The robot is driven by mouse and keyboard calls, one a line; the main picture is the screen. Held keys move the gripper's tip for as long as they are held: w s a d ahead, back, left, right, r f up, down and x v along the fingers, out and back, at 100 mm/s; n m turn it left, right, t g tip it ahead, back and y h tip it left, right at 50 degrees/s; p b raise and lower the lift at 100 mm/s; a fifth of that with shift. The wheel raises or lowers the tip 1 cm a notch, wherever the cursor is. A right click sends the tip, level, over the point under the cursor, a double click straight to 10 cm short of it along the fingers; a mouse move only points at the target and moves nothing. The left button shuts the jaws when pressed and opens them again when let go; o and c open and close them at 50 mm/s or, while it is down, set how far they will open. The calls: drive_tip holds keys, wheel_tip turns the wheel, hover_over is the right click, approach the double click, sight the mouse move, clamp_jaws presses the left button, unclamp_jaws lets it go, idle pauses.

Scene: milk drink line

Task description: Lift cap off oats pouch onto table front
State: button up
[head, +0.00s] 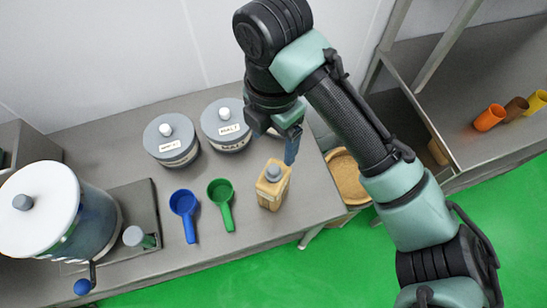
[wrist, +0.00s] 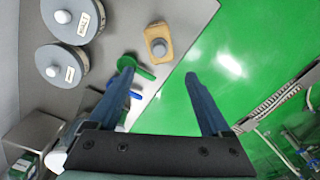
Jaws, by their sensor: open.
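The tan oats pouch (head: 270,196) stands upright near the right end of the grey steel table (head: 262,232). Its round grey cap (head: 273,172) sits on top. The wrist view also shows the pouch (wrist: 166,34) and the cap (wrist: 159,48) from above, just beyond my fingertips. My gripper (head: 291,146) is open with nothing between its blue fingers. It hangs above the table, behind and slightly right of the pouch in the head view, apart from the cap. The wrist view shows both fingers (wrist: 160,74) spread wide.
A blue scoop (head: 184,205) and a green scoop (head: 221,192) lie left of the pouch. Two lidded grey jars (head: 171,140) (head: 226,124) stand behind. A large white-lidded vessel (head: 45,215) is at far left. The table's front strip by the pouch is bare.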

hover_over(274, 168)
drive_tip(key=f, duration=0.7)
drive_tip(key=shift+s+f, duration=0.1)
drive_tip(key=shift+s, duration=0.1)
drive_tip(key=shift+w+f+p, duration=0.2)
drive_tip(key=shift+f+p, duration=0.95)
drive_tip(key=shift+f, duration=1.55)
clamp_jaws()
